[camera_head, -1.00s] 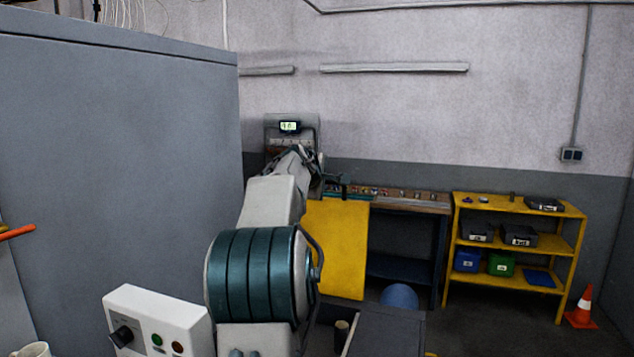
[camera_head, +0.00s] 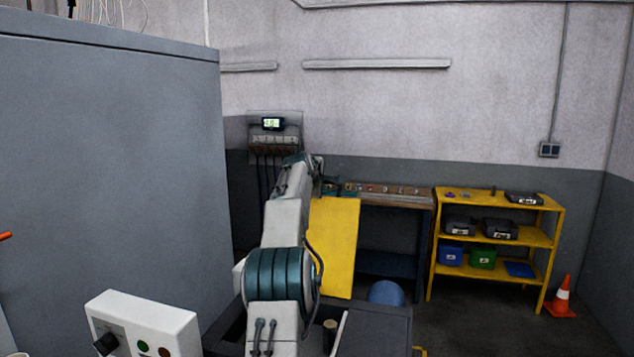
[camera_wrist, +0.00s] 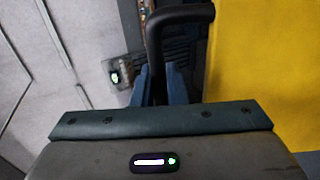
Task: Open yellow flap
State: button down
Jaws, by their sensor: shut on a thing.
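The yellow flap (camera_head: 333,248) is an upright flat panel standing below and in front of the workbench in the head view. It also fills the right side of the wrist view (camera_wrist: 265,70). A black bent handle (camera_wrist: 154,45) reaches over to the flap at the top of the wrist view. My gripper (camera_wrist: 159,82) has its blue-grey fingers shut on the upright part of this handle. In the head view my arm covers the flap's left edge, and the handle and fingertips cannot be made out there.
A workbench (camera_head: 395,198) with small items stands behind the flap. A yellow shelf (camera_head: 490,236) with bins is to its right, then an orange cone (camera_head: 562,296). A tall grey cabinet (camera_head: 110,170) blocks the left. A white control box (camera_head: 143,325) is at lower left.

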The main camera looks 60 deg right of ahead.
jog(key=shift+w+d+f, duration=0.1)
jog(key=shift+d, duration=0.15)
jog(key=c, duration=1.5)
grip_release()
jog(key=shift+c, duration=0.2)
jog(key=shift+a, duration=0.1)
jog(key=b+v, duration=0.6)
jog(key=v, duration=0.7)
jog(key=shift+a, duration=0.3)
